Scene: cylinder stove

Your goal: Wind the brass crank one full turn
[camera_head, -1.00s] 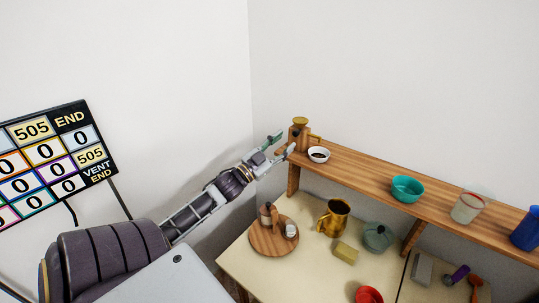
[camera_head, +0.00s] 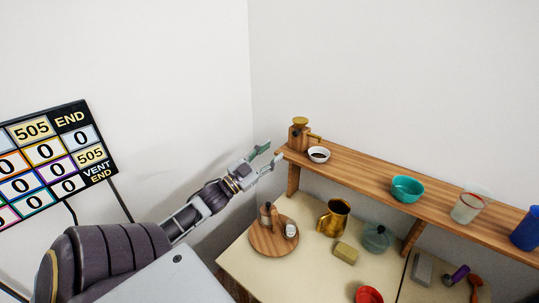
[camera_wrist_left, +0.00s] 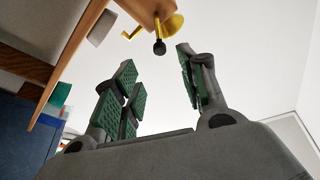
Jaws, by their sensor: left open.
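A wooden grinder (camera_head: 298,139) with a brass bowl (camera_head: 300,121) on top stands at the left end of the shelf. Its brass crank (camera_head: 315,137) sticks out to the right in the head view. My left gripper (camera_head: 271,155) is open and empty, just left of the grinder and apart from it. In the left wrist view the grinder body (camera_wrist_left: 142,10) and brass crank (camera_wrist_left: 132,33) show at the top, with a dark knob (camera_wrist_left: 159,47) near the open green-padded fingers (camera_wrist_left: 155,68). I cannot tell how far the knob is from the fingers.
A white bowl (camera_head: 318,155) with dark contents sits right beside the grinder. A teal bowl (camera_head: 407,188) and a clear cup (camera_head: 466,209) stand further along the shelf (camera_head: 360,170). Below are a round wooden tray (camera_head: 262,247) and a brass pitcher (camera_head: 336,215).

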